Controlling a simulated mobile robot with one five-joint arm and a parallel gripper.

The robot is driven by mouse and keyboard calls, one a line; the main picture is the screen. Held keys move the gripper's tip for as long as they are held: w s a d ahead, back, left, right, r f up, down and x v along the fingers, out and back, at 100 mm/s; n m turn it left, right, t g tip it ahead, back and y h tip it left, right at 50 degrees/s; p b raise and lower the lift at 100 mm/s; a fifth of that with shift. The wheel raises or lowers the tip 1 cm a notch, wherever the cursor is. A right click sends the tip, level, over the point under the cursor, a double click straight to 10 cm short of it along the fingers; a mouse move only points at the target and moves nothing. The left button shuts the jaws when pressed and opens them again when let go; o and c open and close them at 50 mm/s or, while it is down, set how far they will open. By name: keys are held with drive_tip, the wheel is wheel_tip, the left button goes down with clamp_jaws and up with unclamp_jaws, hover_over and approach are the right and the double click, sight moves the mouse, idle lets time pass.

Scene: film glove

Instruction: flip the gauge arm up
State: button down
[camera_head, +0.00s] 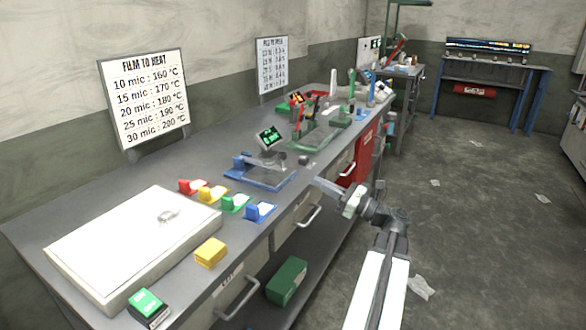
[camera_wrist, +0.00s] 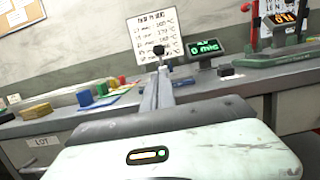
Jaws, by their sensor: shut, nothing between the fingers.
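The film gauge has a blue base (camera_head: 262,178), a grey gauge arm lying low across it, and a small display. In the head view a dark knob (camera_head: 304,160) is at the gauge's right, by the bench's front edge. The display (camera_wrist: 205,49) reads 0 mic in the wrist view, with a dark knob (camera_wrist: 226,70) just below it. My gripper (camera_head: 317,182) is shut and empty, pointing toward the bench in front of the gauge. In the wrist view its fingertips (camera_wrist: 160,72) are left of the display. I cannot tell whether they touch anything.
Several coloured blocks (camera_head: 236,204), a yellow block (camera_head: 210,252) and a large pale box (camera_head: 132,245) stand left on the bench (camera_head: 38,232). A green-based device (camera_head: 318,135) stands beyond the gauge. A green box (camera_head: 286,281) lies below. The floor at right is mostly clear.

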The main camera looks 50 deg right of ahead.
drive_tip(key=p+x, duration=0.2)
drive_tip(key=x, duration=0.7)
drive_tip(key=shift+w+r, duration=0.1)
drive_tip(key=shift+w, duration=0.25)
drive_tip(key=shift+a, duration=0.1)
